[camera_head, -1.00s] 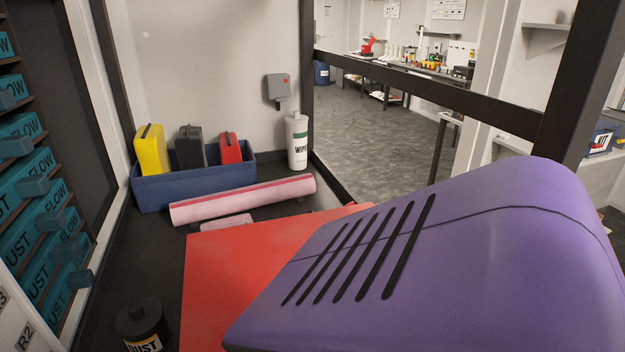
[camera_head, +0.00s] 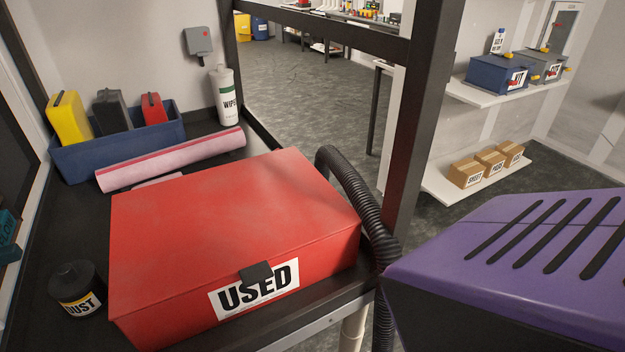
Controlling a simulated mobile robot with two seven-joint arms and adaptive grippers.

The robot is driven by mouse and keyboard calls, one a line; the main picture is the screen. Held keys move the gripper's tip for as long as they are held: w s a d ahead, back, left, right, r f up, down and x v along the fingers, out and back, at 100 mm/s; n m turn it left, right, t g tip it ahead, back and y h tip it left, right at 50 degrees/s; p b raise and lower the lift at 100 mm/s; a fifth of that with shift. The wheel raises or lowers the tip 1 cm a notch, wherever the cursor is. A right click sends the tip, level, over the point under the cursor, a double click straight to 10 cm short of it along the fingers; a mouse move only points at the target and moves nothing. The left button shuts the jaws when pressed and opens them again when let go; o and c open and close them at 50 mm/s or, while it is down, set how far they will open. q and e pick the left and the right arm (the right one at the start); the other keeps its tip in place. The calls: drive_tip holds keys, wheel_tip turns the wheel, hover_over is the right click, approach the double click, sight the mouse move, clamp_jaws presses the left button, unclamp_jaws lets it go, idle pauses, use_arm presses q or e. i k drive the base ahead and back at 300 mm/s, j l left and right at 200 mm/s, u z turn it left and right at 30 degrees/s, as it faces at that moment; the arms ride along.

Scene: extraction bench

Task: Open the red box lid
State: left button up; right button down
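The red box (camera_head: 180,318) stands on the dark bench, with a white label reading "USED" on its front. Its red lid (camera_head: 225,215) lies flat and closed on top. A dark latch or tab (camera_head: 257,274) sits at the middle of the lid's front edge, over the top of the label. Neither of my grippers shows in the head view, and nothing touches the box lid.
A black "DUST" jar (camera_head: 77,289) stands left of the box. Behind are a pink roll (camera_head: 172,158), a blue bin (camera_head: 70,160) and a wipes bottle (camera_head: 226,96). A black hose (camera_head: 357,195) and purple machine (camera_head: 520,260) are at right.

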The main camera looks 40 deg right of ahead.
sight(170, 240)
drive_tip(key=l+z, duration=0.2)
drive_tip(key=z, duration=0.65)
drive_tip(key=k+j+u, duration=0.4)
drive_tip(key=k, duration=0.15)
